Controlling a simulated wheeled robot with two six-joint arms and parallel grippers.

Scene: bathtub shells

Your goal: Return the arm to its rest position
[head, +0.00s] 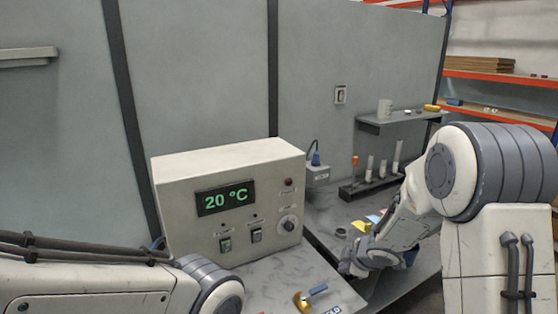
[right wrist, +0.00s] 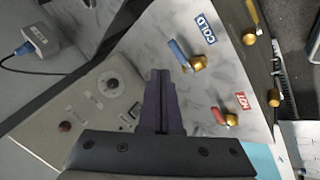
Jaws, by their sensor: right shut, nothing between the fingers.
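My right arm (head: 465,180) comes in from the right in the head view and reaches down to the grey worktop. Its gripper (head: 352,268) is low, to the right of the control box and above the worktop edge. In the right wrist view the dark fingers (right wrist: 160,78) are together with nothing between them. They point toward the marbled panel and the control box, and I cannot tell how far off they are. My left arm (head: 90,285) lies across the lower left of the head view. Its gripper is out of the frame.
The beige control box (head: 237,225) reads 20 °C. A marbled panel (right wrist: 195,25) carries brass taps, including a blue-handled one (head: 310,298), with COLD and HOT labels. A tube rack (head: 372,186) and wall shelf (head: 390,122) stand behind my right arm.

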